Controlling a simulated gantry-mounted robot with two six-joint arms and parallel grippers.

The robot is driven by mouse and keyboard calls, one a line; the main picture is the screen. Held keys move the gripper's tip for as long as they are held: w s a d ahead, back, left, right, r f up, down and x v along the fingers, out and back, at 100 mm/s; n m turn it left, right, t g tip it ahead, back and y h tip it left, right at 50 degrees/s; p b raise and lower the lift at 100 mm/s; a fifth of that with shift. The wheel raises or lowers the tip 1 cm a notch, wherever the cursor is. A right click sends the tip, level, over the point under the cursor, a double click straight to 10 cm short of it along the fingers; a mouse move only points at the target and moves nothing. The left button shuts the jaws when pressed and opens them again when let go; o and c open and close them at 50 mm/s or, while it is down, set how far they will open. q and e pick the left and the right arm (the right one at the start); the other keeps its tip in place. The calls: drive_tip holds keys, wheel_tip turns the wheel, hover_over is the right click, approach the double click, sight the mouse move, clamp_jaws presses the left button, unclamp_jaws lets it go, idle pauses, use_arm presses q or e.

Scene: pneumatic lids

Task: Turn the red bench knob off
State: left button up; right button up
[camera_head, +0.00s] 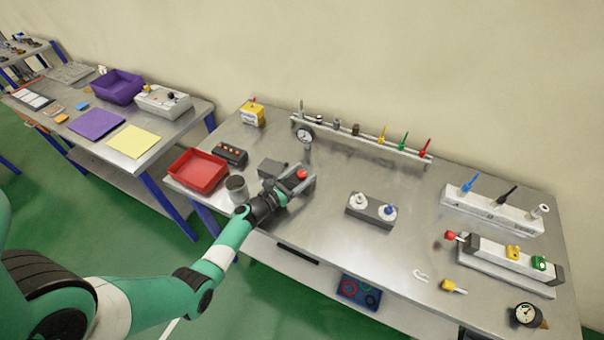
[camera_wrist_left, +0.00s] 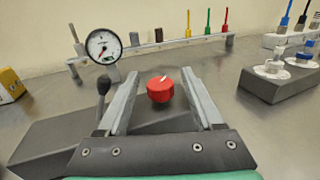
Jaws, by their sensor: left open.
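The red bench knob (camera_head: 302,174) sits at the grey block on the left half of the bench. In the left wrist view the red knob (camera_wrist_left: 160,88) shows a white pointer mark on top. My left gripper (camera_head: 300,180) is open, its two fingers on either side of the knob with gaps visible. In the left wrist view the gripper (camera_wrist_left: 157,90) frames the knob between its fingers. A round gauge (camera_wrist_left: 104,46) stands just behind the knob to the left. My right gripper is not in view.
A red tray (camera_head: 197,171), a metal cup (camera_head: 236,188) and a black button box (camera_head: 230,153) stand left of the gripper. A valve block (camera_head: 371,212) stands to the right. A rail (camera_head: 360,142) with coloured fittings runs behind. The bench between is clear.

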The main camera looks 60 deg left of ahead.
use_arm(q)
drive_tip(key=shift+s+d, duration=0.15)
drive_tip(key=shift+s, duration=0.3)
drive_tip(key=p+v, duration=0.2)
drive_tip(key=v, duration=0.8)
drive_tip(key=shift+s+d, duration=0.15)
drive_tip(key=shift+s, duration=0.15)
drive_tip(key=shift+w, duration=0.1)
